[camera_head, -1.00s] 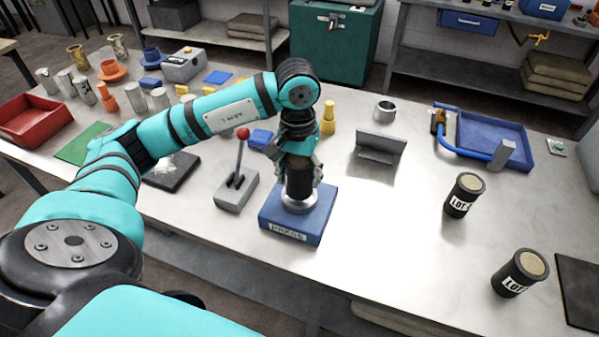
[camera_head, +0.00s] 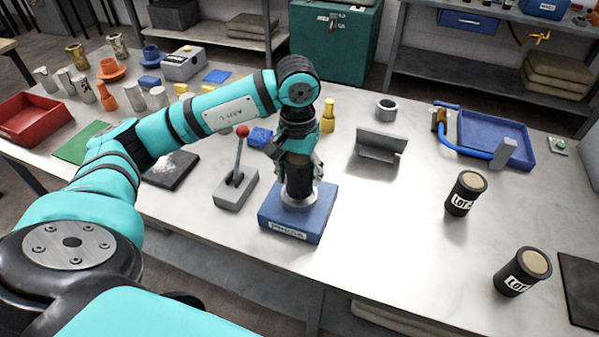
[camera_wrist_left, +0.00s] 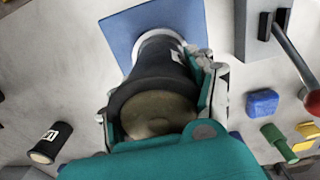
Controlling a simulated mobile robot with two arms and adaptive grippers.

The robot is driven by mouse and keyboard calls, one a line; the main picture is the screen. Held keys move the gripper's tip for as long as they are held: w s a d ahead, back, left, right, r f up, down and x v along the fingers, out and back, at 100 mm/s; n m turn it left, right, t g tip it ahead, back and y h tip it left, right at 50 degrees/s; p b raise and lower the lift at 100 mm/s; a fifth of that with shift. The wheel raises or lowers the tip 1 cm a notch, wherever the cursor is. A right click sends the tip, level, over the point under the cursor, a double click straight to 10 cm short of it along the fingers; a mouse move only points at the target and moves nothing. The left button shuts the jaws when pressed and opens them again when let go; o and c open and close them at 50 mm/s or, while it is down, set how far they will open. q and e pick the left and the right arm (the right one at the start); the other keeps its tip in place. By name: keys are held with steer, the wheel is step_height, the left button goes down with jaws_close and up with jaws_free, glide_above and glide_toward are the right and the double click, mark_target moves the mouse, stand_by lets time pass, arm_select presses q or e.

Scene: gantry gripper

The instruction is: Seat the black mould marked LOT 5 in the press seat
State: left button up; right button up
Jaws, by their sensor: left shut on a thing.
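A black mould (camera_head: 299,184) with a tan top is held upright in my left gripper (camera_head: 298,164) at the press. In the left wrist view, the mould (camera_wrist_left: 155,85) sits between the fingers of my gripper (camera_wrist_left: 160,105). Its lower end is at the pale metal ring of the press seat (camera_head: 314,199), on the blue press block (camera_head: 283,220). I cannot tell whether it is fully down in the ring. Its lot number does not show. Two other black moulds, (camera_head: 465,194) and (camera_head: 521,272), stand upright on the right, with LOT labels whose numbers I cannot read surely. My right gripper is out of view.
A lever with a red knob (camera_head: 242,131) on a grey base (camera_head: 236,190) stands just left of the press. A grey metal bracket (camera_head: 381,146) and a blue tray (camera_head: 527,158) lie further back. The table between press and right-hand moulds is clear.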

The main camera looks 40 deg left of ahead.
arm_select(q)
steer(key=shift+b, duration=0.65)
stand_by(1.3)
steer(key=shift+f+b, duration=1.4)
steer(key=shift+b, duration=0.35)
steer(key=o, duration=1.4)
steer(key=shift+c, duration=0.2)
step_height(320, 180, up, 12)
steer(key=shift+a+r, duration=0.1)
